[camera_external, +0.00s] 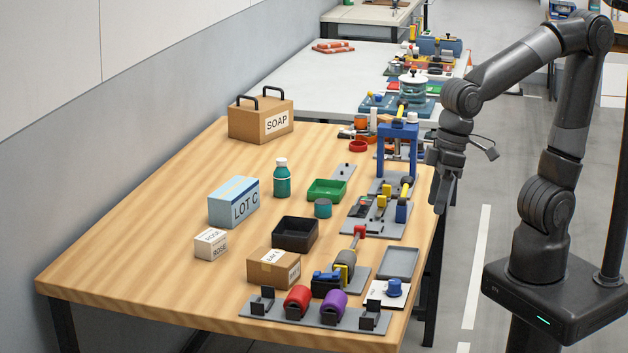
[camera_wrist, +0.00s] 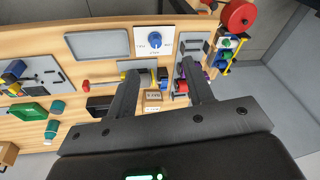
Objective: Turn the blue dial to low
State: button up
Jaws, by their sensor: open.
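The blue dial (camera_external: 394,287) is a round knob on a white plate (camera_external: 376,299) at the front right of the wooden table. In the wrist view the blue dial (camera_wrist: 155,40) sits near the top middle, with small dark lettering around it on the white plate (camera_wrist: 140,49). The lettering is too small to read surely, and I cannot tell which mark the dial points to. My gripper (camera_external: 441,195) hangs above and beyond the table's right edge, apart from the dial. Its two fingers show spread in the wrist view (camera_wrist: 160,70), with nothing between them.
A grey tray (camera_external: 400,263) lies just behind the dial plate. A grey rack with red and purple rolls (camera_external: 333,305) stands in front and left. A blue arch-shaped stand (camera_external: 398,140) rises farther back near the right edge. The table's left side is mostly clear.

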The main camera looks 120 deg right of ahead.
aim_at(395, 281)
jog(key=w+d+f+m+g, duration=0.3)
jog(key=w+d+f+m, duration=0.15)
jog(key=w+f, duration=0.3)
jog(key=shift+m, duration=0.35)
jog(key=f, duration=0.7)
jog(key=a+f, duration=0.1)
jog(key=f, duration=0.2)
jog(key=shift+s+f, duration=0.25)
jog(key=shift+f, duration=0.05)
jog(key=c, duration=1)
